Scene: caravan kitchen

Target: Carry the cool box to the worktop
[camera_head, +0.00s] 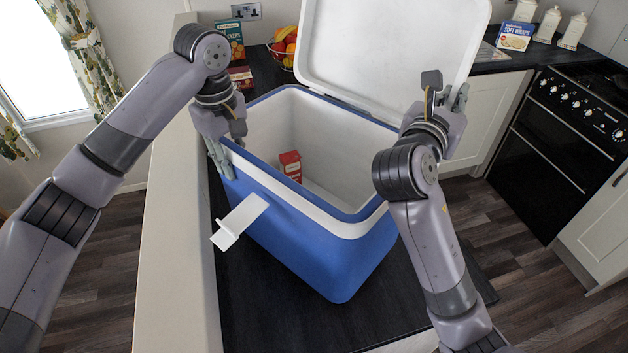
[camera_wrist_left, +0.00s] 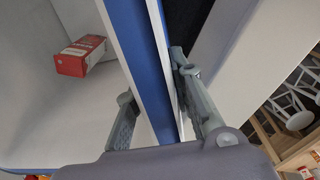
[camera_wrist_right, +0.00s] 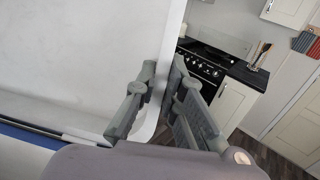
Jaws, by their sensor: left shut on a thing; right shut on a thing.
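The blue cool box (camera_head: 310,238) with a white lining is over the dark worktop (camera_head: 285,325); I cannot tell whether its base rests flat. Its white lid (camera_head: 385,45) stands open at the back. My left gripper (camera_head: 230,150) is shut on the box's left wall, one finger inside and one outside, as the left wrist view (camera_wrist_left: 150,105) shows. My right gripper (camera_head: 442,98) is shut on the edge of the raised lid, with the white panel between its fingers in the right wrist view (camera_wrist_right: 160,100). A white latch (camera_head: 240,220) sticks out from the box front.
A small red carton (camera_head: 290,165) lies inside the box. A fruit bowl (camera_head: 285,47), a cracker box (camera_head: 231,38) and a flat red packet (camera_head: 240,77) are behind it. A black cooker (camera_head: 560,140), a wraps box (camera_head: 515,36) and white canisters (camera_head: 572,32) are at the right.

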